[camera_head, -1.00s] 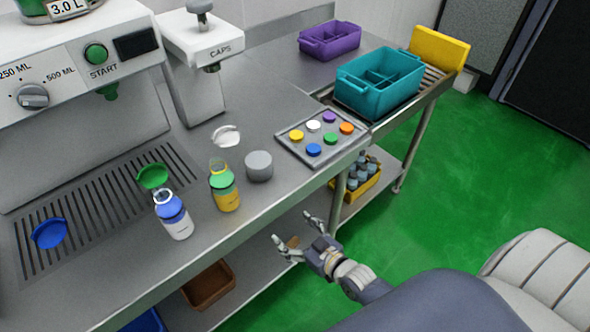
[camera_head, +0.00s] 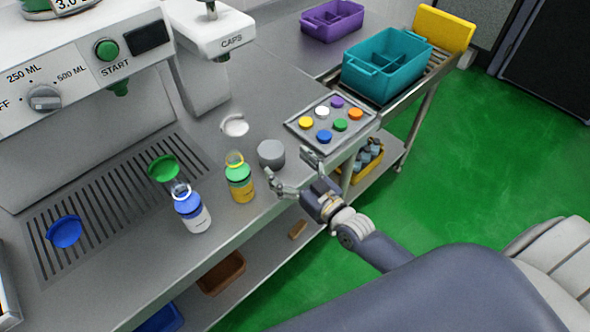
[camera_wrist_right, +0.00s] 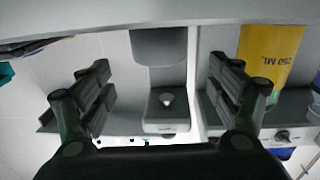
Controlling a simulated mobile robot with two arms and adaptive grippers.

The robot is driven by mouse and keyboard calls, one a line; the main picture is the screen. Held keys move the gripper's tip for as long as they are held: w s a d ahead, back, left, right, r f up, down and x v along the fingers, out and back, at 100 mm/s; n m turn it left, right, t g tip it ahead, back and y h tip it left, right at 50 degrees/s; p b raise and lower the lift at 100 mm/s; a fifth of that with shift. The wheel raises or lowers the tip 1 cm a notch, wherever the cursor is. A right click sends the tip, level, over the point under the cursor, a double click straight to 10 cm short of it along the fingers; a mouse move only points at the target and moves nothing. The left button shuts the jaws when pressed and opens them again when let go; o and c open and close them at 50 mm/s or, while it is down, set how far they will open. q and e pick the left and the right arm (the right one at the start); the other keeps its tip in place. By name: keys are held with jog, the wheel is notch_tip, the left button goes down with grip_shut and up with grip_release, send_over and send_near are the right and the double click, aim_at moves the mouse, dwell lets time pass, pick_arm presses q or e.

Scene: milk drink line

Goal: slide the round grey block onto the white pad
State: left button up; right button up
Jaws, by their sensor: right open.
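The round grey block (camera_head: 271,153) stands on the steel counter, between the yellow-green bottle (camera_head: 239,178) and the tray of coloured caps. The white pad (camera_head: 234,125) lies flat on the counter, behind and left of the block, apart from it. My right gripper (camera_head: 291,171) is open and empty at the counter's front edge, its fingers spread toward the block. In the right wrist view, which is upside down, the grey block (camera_wrist_right: 158,46) shows ahead between the two open fingers. My left gripper is not in view.
The yellow-green bottle stands close to the left finger; a blue-white bottle (camera_head: 191,211) stands further left. The cap tray (camera_head: 312,141) is right of the block. The cap press (camera_head: 214,40) rises behind the pad. The counter between block and pad looks clear.

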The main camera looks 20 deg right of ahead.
aim_at(271, 149)
jog(key=x, duration=0.6)
jog(key=shift+f+p, duration=0.15)
jog(key=shift+p, duration=0.15)
pick_arm(q)
jog(key=shift+a+r, duration=0.2)
jog(key=shift+r, duration=0.15)
pick_arm(e)
jog(key=shift+x, duration=0.8)
